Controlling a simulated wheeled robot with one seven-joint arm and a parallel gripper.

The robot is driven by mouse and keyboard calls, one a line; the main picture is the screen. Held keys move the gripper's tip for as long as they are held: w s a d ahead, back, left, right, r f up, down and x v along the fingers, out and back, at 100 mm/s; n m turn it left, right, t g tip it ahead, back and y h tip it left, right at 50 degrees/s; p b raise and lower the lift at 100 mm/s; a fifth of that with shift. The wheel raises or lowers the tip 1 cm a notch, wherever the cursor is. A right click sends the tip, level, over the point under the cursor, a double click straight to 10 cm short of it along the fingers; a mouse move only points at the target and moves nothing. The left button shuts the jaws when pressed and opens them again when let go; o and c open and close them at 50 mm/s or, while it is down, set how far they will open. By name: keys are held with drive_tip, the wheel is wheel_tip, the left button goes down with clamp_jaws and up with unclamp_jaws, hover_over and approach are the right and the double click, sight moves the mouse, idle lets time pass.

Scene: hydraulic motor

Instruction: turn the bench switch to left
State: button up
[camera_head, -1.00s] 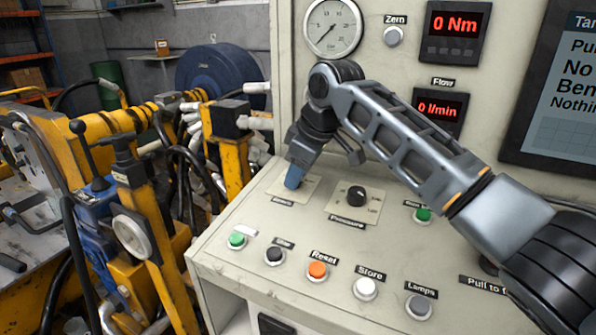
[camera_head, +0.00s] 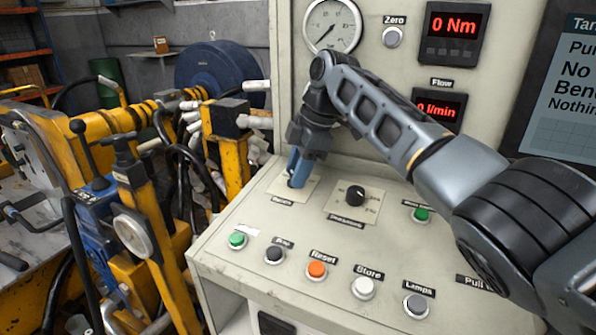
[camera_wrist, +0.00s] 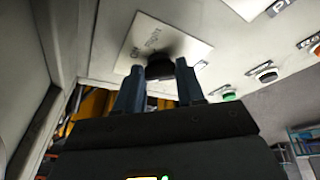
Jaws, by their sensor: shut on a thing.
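The bench switch is a black knob (camera_wrist: 160,67) on a pale square plate (camera_head: 313,187) at the left of the sloping panel. In the wrist view the knob sits between the two blue-grey fingers of my gripper (camera_wrist: 161,80). In the head view my gripper (camera_head: 298,174) reaches down onto the plate, and its fingers mostly hide the knob. The gripper is shut on the knob. Which way the knob points cannot be told.
A second black knob (camera_head: 355,195) stands close to the right. Green (camera_head: 237,240), black (camera_head: 275,255), orange (camera_head: 317,270) and white (camera_head: 363,287) buttons line the panel's front. A gauge (camera_head: 332,25) and displays are on the upright wall behind. Yellow machinery (camera_head: 150,235) stands left.

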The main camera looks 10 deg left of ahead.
sight(308, 185)
drive_tip(key=shift+n, duration=0.5)
drive_tip(key=shift+g, duration=0.3)
drive_tip(key=o, duration=1)
drive_tip(key=shift+o, duration=0.2)
drive_tip(key=b+v, duration=0.1)
drive_tip(key=v, duration=0.6)
drive_tip(key=shift+r, duration=0.4)
